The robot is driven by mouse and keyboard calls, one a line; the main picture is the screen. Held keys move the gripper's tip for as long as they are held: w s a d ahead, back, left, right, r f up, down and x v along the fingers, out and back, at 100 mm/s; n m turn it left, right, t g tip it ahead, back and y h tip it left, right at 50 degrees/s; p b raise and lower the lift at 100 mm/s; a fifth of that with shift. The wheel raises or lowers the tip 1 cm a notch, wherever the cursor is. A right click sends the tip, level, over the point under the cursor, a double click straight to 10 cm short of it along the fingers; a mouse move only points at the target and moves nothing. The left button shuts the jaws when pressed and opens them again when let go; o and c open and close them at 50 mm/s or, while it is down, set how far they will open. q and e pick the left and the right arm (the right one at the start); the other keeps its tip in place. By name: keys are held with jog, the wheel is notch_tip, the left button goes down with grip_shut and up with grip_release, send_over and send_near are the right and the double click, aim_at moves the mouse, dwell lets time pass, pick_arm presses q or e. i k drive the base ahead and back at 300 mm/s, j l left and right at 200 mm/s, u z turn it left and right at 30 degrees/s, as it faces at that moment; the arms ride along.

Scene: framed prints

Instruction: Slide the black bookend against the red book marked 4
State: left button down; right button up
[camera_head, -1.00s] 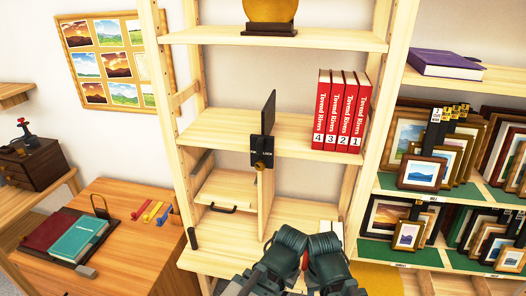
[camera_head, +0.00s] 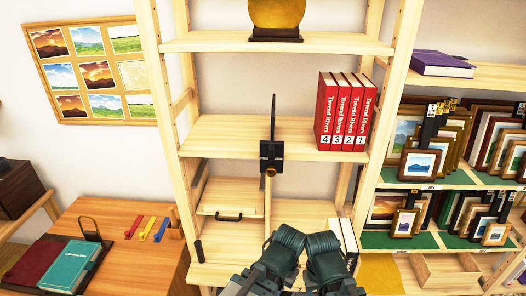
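The black bookend (camera_head: 271,152) is on the middle shelf board, its thin plate upright and its front block with a brass knob at the board's front edge. The red book marked 4 (camera_head: 325,115) is the leftmost of the red "Torond Rivers" books, upright on the same board. A clear gap lies between the bookend and this book. My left gripper (camera_head: 283,243) and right gripper (camera_head: 324,245) are side by side at the bottom centre, in front of the lower shelf and below the bookend, touching neither. Their fingers do not show clearly.
The middle shelf board (camera_head: 215,143) is bare left of the bookend. A gold round ornament (camera_head: 276,14) stands on the board above. A white book (camera_head: 343,238) stands below, by my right gripper. Wooden posts flank the shelf. A desk (camera_head: 130,262) is at left, framed prints at right.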

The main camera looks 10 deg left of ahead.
aim_at(271, 151)
jog(key=k+j+z, duration=0.2)
jog(key=j, duration=0.25)
jog(key=j+z, duration=0.2)
jog(key=j, duration=0.25)
jog(key=k+j, duration=0.25)
jog(key=k, duration=0.2)
jog(key=u, duration=0.05)
